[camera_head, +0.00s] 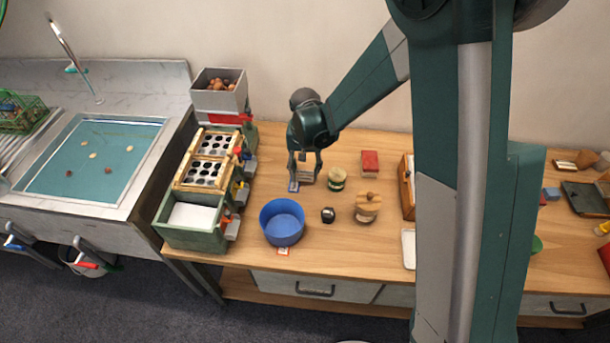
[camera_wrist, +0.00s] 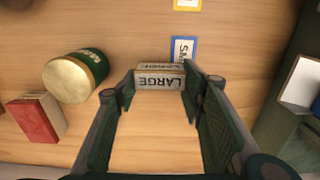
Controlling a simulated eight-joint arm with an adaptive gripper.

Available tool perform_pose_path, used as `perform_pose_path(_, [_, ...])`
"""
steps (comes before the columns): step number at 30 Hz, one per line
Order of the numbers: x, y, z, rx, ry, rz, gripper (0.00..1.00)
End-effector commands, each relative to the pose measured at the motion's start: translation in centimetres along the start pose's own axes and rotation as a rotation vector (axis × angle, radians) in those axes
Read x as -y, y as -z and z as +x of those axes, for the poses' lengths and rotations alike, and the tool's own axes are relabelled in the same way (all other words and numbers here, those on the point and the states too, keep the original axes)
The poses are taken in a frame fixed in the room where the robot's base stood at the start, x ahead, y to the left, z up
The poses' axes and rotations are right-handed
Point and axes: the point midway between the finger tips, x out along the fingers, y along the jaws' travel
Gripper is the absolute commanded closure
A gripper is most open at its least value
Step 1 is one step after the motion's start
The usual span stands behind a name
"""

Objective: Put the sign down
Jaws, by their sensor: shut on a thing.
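The sign is a small pale block with dark "LARGE" lettering (camera_wrist: 160,80). In the wrist view it sits between my fingertips, with its lettering upside down. My gripper (camera_head: 304,168) is shut on it, low over the wooden table, and the sign (camera_head: 307,175) shows small there. A blue-edged card with partly hidden lettering (camera_wrist: 183,48) lies flat just beyond the sign; it also shows in the head view (camera_head: 293,187). I cannot tell whether the sign touches the table.
A green and cream tin (camera_head: 337,180) and a red box (camera_head: 369,162) stand to the right. A blue bowl (camera_head: 282,222), a small black object (camera_head: 327,215) and a wooden lidded pot (camera_head: 367,208) are nearer the front. The wooden-framed sorter (camera_head: 208,160) stands left.

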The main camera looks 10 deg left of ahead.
Motion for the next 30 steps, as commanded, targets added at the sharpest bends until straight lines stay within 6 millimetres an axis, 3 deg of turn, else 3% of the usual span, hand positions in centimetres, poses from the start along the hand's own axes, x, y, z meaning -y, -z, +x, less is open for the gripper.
perform_pose_path(6, [0.0, 0.0, 1.9, 0.000, 0.000, 0.000, 0.69])
perform_pose_path(19, [0.0, 0.0, 2.2, 0.000, 0.000, 0.000, 0.69])
perform_pose_path(20, [0.0, 0.0, 2.2, 0.000, 0.000, 0.000, 0.56])
perform_pose_path(22, [0.0, 0.0, 2.1, 0.000, 0.000, 0.000, 0.47])
perform_pose_path(30, [0.0, 0.0, 2.1, 0.000, 0.000, 0.000, 0.46])
